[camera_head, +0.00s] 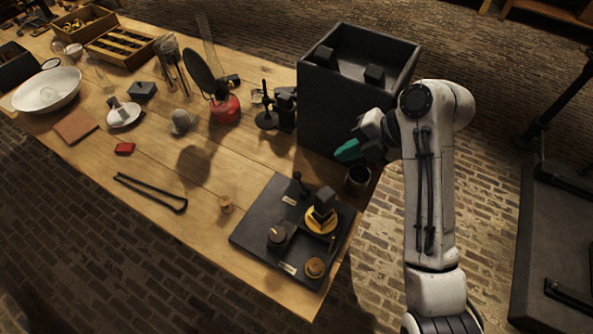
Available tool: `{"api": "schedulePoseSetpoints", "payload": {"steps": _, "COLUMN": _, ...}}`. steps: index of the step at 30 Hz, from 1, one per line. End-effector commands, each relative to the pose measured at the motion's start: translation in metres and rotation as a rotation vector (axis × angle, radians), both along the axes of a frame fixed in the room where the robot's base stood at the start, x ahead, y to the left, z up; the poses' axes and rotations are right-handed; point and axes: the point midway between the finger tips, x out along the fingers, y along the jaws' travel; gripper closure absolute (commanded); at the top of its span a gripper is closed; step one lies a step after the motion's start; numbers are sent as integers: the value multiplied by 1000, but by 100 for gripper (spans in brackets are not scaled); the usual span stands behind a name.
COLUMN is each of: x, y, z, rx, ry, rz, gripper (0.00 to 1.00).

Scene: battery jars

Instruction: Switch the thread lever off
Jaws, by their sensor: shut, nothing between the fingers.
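A dark board (258,220) lies on the front right corner of the wooden table. It bears small pale labels too small to read. A short dark upright stick with a knob (298,182) stands at its back edge and looks like the thread lever; its setting cannot be told. My gripper (345,152) is shut and empty, with its green end in front of the tall black box. It is above and right of the stick, apart from it. The arm partly hides the gripper.
On the board are a black block on a yellow round base (321,218), a dark round knob (277,236) and a brass disc (314,267). A dark cup (357,180) stands below my gripper. The black box (345,101) blocks the back. Black tongs (150,192) lie left.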

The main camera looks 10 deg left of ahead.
Motion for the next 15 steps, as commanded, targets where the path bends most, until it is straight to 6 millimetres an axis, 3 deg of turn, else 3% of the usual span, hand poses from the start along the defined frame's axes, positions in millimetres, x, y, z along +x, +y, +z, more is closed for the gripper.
{"api": "schedulePoseSetpoints", "payload": {"steps": 15, "x": 6, "y": 58, "z": -71, "rx": -2, "ry": 7, "rz": -1, "gripper": 100}}
